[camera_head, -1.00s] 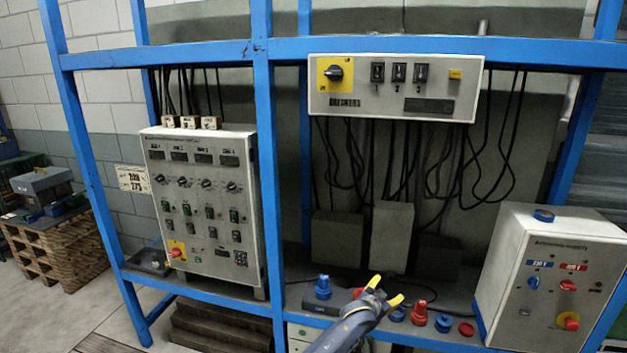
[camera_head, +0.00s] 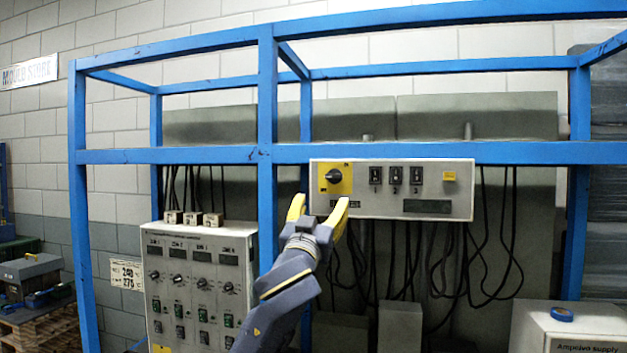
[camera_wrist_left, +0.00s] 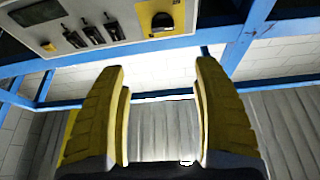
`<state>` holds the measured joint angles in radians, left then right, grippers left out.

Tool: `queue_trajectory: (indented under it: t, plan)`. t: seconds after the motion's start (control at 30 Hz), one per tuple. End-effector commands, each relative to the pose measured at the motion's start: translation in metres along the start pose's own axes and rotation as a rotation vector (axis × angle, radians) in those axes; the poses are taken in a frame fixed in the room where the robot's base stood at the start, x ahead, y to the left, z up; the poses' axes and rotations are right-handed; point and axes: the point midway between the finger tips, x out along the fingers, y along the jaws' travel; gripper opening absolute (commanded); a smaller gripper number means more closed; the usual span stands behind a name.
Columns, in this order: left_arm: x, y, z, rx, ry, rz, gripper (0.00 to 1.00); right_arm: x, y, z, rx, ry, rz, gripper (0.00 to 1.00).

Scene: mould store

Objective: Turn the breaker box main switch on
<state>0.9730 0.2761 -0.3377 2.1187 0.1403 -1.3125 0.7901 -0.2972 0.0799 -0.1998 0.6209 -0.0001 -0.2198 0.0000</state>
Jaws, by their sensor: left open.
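The breaker box (camera_head: 392,206) is a pale grey panel hung on the blue frame. Its main switch (camera_head: 333,176) is a black rotary knob on a yellow plate at the panel's left end. My left gripper (camera_head: 319,208) is open and empty. In the head view it is just below the yellow plate and overlaps the panel's lower left edge. The fingers (camera_wrist_left: 160,90) are apart with nothing between them. My right gripper is not in view.
Three numbered breakers (camera_head: 396,180) and a yellow button (camera_head: 449,176) sit right of the switch. A blue upright (camera_head: 267,120) stands close left of my gripper. A larger control cabinet (camera_head: 198,285) stands lower left. Black cables (camera_head: 440,260) hang below the panel.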

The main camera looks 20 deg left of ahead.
Motion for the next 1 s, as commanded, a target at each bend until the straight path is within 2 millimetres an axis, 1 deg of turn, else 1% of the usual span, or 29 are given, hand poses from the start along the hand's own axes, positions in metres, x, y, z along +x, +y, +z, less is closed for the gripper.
queue_trajectory:
  t: [0.1,0.2,0.27,0.37,0.7,1.0]
  plan:
    - [0.001,-0.006,0.008,-0.031,-0.032,-0.028,0.67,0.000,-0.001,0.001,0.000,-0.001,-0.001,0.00]
    - [0.005,-0.007,0.009,-0.048,-0.034,-0.032,0.67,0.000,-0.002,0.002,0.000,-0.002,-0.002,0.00]
    - [0.009,-0.007,0.009,-0.051,-0.033,-0.032,0.67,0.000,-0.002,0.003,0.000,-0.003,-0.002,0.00]
    - [0.021,-0.008,0.009,-0.050,-0.033,-0.032,0.67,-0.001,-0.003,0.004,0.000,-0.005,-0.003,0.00]
    - [0.081,-0.010,0.011,-0.049,-0.033,-0.032,0.67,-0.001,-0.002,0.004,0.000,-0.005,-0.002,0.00]
    - [0.131,-0.011,0.012,-0.050,-0.033,-0.032,0.67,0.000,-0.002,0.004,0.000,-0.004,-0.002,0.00]
